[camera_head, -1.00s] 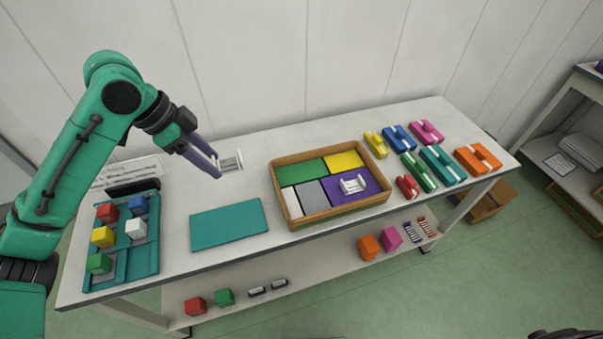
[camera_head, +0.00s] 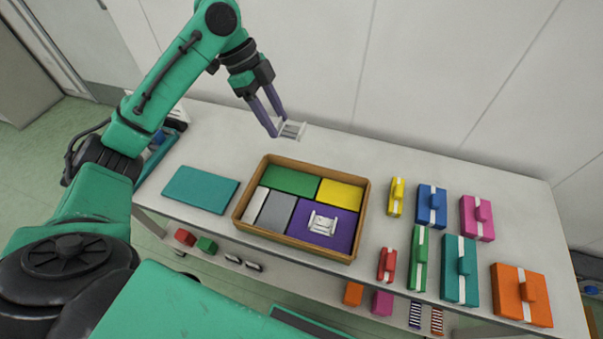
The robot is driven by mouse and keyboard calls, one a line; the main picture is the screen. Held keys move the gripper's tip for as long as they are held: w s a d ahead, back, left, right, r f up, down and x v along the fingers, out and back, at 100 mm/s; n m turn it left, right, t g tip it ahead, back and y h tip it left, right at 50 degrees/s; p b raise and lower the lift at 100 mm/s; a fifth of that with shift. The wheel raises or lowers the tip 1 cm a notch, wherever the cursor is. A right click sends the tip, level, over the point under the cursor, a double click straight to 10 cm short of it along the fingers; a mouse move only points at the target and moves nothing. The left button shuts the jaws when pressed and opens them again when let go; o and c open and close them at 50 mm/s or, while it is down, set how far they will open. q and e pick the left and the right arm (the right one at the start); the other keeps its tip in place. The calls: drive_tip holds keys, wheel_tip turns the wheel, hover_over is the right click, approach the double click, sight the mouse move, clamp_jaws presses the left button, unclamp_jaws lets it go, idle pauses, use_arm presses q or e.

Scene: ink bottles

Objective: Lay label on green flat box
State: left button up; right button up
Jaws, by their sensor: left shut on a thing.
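My left gripper (camera_head: 279,127) is shut on a small white label (camera_head: 292,130) and holds it behind the wooden tray, seemingly above the table. The green flat box (camera_head: 290,180) lies in the back left compartment of the wooden tray (camera_head: 247,193), with its top bare. A second white label (camera_head: 323,223) lies on the purple flat box (camera_head: 341,231) in the same tray. My right gripper is not in view.
Yellow (camera_head: 340,194), grey (camera_head: 276,212) and white (camera_head: 257,204) flat pieces fill the other compartments. A teal mat (camera_head: 200,189) lies left of the tray. Several coloured boxes with white bands, such as the blue one (camera_head: 431,207), stand to the right.

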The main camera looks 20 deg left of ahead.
use_arm(q)
hover_over(283, 179)
drive_tip(key=a, duration=0.2)
wheel_tip(283, 179, down, 9)
drive_tip(key=f, duration=0.6)
drive_tip(key=f+p, duration=0.1)
drive_tip(key=f, duration=0.2)
drive_tip(key=shift+d, duration=0.25)
drive_tip(key=shift+w, duration=0.1)
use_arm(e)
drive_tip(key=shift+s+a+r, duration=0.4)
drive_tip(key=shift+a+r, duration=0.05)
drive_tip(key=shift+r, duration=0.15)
use_arm(q)
drive_tip(key=shift+f, duration=0.1)
drive_tip(key=o, duration=1)
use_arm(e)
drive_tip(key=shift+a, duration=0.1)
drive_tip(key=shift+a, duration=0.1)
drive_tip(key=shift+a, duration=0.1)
